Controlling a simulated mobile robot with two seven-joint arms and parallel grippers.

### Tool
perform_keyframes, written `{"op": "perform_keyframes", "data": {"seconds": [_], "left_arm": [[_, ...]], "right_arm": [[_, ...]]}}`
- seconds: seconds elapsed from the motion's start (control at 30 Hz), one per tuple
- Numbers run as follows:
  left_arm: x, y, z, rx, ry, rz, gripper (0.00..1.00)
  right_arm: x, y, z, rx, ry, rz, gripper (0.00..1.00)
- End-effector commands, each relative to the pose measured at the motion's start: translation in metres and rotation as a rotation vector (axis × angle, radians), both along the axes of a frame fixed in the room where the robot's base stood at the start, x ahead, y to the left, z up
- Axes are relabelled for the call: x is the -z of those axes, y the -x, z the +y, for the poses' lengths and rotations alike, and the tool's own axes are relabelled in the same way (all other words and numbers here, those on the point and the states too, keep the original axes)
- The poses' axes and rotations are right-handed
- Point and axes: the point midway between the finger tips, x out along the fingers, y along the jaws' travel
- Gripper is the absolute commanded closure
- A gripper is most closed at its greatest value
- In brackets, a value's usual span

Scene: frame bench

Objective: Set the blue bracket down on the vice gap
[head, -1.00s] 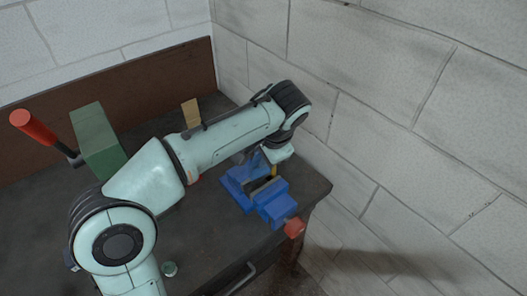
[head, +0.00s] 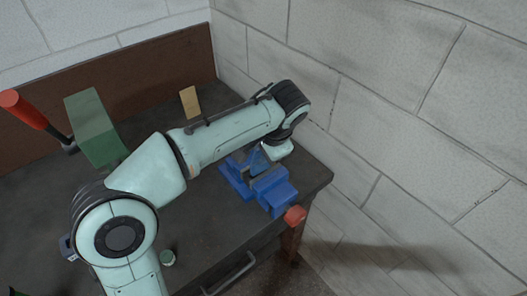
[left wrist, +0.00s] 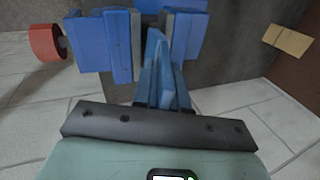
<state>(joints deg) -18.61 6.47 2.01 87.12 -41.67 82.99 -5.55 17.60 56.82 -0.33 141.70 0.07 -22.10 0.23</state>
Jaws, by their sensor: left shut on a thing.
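The blue vice (head: 277,192) stands near the right front corner of the bench, with a red handle knob (head: 295,215). In the left wrist view the vice (left wrist: 88,45) shows two blue jaws with grey plates and a gap between them. The blue bracket (left wrist: 153,62), with a slanted rib, is seen in line with this gap; I cannot tell if it touches the vice. My left gripper (left wrist: 160,104) is shut on the bracket; its fingertips are hard to make out. In the head view my arm partly covers the gripper and the bracket. My right gripper is not in view.
A green block (head: 96,125) and a red-handled tool (head: 30,110) are at the left of the dark bench (head: 205,240). A tan piece (head: 190,102) stands at the back. A block wall (head: 400,110) borders the right.

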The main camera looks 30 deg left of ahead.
Motion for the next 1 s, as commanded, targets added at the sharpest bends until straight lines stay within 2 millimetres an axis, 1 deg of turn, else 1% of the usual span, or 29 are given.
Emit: {"op": "perform_keyframes", "data": {"seconds": [1.0], "left_arm": [[0.021,0.000,0.000,0.000,0.000,0.001,1.00]], "right_arm": [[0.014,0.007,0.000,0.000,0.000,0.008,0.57]]}}
